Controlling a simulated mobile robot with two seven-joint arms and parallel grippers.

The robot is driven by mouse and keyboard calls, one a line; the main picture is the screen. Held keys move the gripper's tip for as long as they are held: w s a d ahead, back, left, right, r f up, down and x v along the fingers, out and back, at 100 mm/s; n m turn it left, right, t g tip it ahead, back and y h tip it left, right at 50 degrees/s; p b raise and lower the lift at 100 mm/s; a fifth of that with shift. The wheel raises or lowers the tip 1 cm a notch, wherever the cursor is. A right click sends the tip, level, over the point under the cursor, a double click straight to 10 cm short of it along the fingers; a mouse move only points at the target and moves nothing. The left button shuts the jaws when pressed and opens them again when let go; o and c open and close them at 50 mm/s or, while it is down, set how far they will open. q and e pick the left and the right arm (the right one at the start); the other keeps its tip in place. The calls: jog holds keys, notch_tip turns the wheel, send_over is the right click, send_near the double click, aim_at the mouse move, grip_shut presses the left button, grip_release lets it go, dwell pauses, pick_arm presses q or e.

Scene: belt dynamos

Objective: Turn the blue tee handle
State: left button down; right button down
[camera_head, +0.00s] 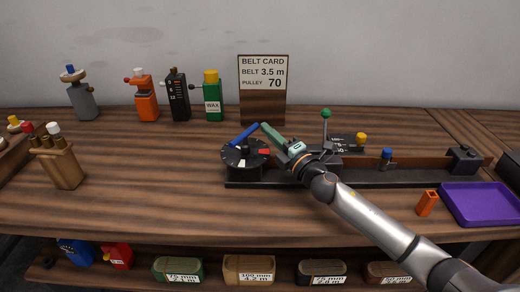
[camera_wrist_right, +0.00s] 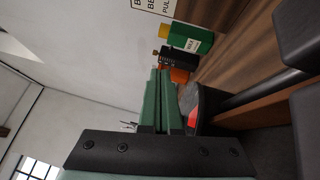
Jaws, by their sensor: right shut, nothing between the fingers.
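The blue tee handle (camera_head: 243,135) shows as a slanted blue bar over the black round dial (camera_head: 240,158), which has white and red marks. My right gripper (camera_head: 265,127) has green fingers, shut and empty, just right of the blue bar and over the dial's right side. I cannot tell whether a finger touches the bar. In the right wrist view the shut fingers (camera_wrist_right: 160,72) stand side by side, with the dial's red mark (camera_wrist_right: 187,98) beside them. The blue bar is not visible there. My left gripper is not in view.
A belt card (camera_head: 262,90) stands behind the dial. A dark rail (camera_head: 400,179) with a green-knobbed lever (camera_head: 326,114) and a small blue knob (camera_head: 386,153) runs right. A purple tray (camera_head: 482,203) and an orange holder (camera_head: 427,203) are at right.

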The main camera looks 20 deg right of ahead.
jog(key=shift+w, duration=0.35)
dwell(0.4)
jog(key=shift+s, duration=0.1)
